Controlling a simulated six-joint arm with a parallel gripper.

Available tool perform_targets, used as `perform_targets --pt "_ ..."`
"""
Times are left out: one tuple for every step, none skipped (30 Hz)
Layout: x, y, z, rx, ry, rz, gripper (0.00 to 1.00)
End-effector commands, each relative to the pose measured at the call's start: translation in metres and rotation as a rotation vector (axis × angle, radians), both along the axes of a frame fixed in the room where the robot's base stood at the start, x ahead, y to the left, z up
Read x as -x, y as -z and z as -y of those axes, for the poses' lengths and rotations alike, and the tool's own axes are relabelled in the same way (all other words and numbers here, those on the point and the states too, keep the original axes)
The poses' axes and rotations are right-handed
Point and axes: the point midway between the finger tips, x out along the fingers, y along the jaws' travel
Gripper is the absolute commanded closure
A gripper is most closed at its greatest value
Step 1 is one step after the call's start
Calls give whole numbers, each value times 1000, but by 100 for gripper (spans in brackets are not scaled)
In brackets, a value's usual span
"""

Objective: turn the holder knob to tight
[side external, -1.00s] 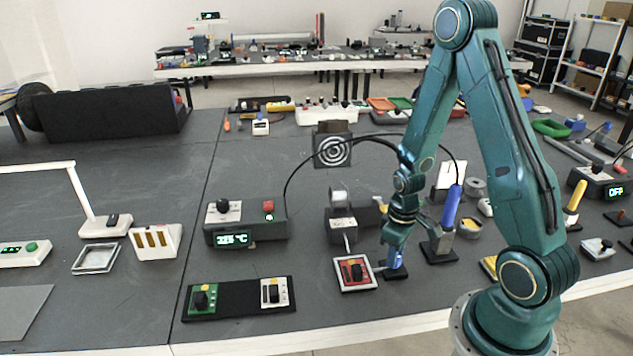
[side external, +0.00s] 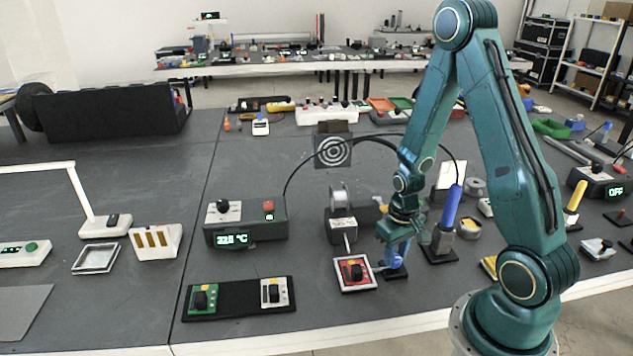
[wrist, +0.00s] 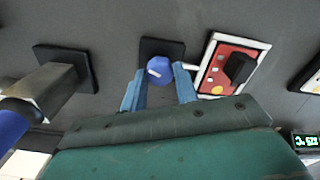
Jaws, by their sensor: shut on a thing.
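A blue knob (wrist: 160,68) with a rounded end stands on a small black base plate (wrist: 150,46) in the wrist view. My gripper (wrist: 160,82) has its two blue fingers on either side of the knob and is shut on it. In the side view my gripper (side external: 394,256) points down over the same black base (side external: 396,273), and its fingers hide most of the knob. No tight mark can be read in either view.
A red panel with a black knob (side external: 353,270) lies close on the left. A block with a tall blue handle (side external: 451,208) stands close on the right. A black board with two switches (side external: 238,298) lies further left. The table's front edge is near.

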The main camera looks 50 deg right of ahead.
Motion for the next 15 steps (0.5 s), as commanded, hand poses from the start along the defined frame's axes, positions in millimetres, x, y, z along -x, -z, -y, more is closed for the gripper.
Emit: perform_targets --pt "0 0 0 0 44 0 93" --pt "0 0 0 0 73 0 93" --pt "0 0 0 0 111 0 93" --pt "0 0 0 0 140 0 93" --pt "0 0 0 0 168 0 93" --pt "0 0 0 0 206 0 93" --pt "0 0 0 0 235 0 93" --pt "0 0 0 0 263 0 93" --pt "0 0 0 0 301 0 93" --pt "0 0 0 0 330 0 93" --pt "0 1 0 0 358 0 93" --pt "0 1 0 0 396 0 93" --pt "0 1 0 0 424 0 93" --pt "0 1 0 0 453 0 93" --pt "0 1 0 0 491 0 93"
